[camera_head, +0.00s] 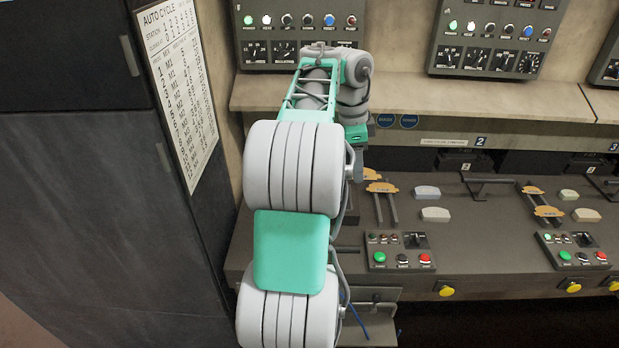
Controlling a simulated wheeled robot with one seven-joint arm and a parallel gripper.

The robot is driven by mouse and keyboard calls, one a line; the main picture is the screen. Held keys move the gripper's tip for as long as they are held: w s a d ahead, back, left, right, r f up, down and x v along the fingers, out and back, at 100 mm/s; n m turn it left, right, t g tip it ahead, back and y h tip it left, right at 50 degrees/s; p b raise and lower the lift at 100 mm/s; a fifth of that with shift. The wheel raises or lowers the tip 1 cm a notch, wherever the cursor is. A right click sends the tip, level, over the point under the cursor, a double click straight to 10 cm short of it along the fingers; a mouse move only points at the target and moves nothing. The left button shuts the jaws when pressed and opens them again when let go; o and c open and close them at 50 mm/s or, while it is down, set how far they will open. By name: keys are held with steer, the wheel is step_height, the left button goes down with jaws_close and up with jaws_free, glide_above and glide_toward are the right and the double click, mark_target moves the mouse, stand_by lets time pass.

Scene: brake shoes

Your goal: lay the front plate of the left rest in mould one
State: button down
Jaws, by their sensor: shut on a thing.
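My gripper (358,168) hangs at the end of my arm, above the back of the bench, partly hidden by my arm. It is shut, and an orange plate (370,173) shows right at its fingers, seemingly held. The left rest is a pair of dark rails (391,208) just right of my arm. Another orange plate (383,188) lies across the far end of these rails; their near part is bare. I cannot make out mould one; my arm covers the left part of the bench.
Pale blocks (435,214) lie right of the left rest. A button box (398,252) stands in front. A second rest with orange plates (547,211) is further right, past a dark handle (488,181). A tall dark cabinet (90,180) stands close on the left.

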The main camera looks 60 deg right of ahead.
steer(key=w+d+f, duration=0.2)
steer(key=w+f, duration=0.1)
steer(key=w, duration=0.1)
steer(key=w+d+f+p, duration=0.1)
steer(key=w+d+f, duration=0.1)
steer(key=w+f, duration=0.1)
steer(key=w+d+f+p, duration=0.1)
steer(key=w+d+f, duration=0.1)
steer(key=w, duration=0.3)
steer(key=shift+d+f, duration=0.35)
steer(key=shift+f, duration=0.5)
step_height(320, 180, down, 2)
steer(key=shift+w+f+p, duration=0.1)
steer(key=shift+f+p, duration=0.15)
steer(key=shift+p, duration=0.25)
steer(key=shift+f, duration=0.35)
steer(key=shift+f, duration=0.1)
steer(key=c, duration=0.7)
jaws_free()
step_height(320, 180, up, 8)
steer(key=w+p, duration=0.1)
steer(key=shift+a+f, duration=0.15)
steer(key=shift+a, duration=0.15)
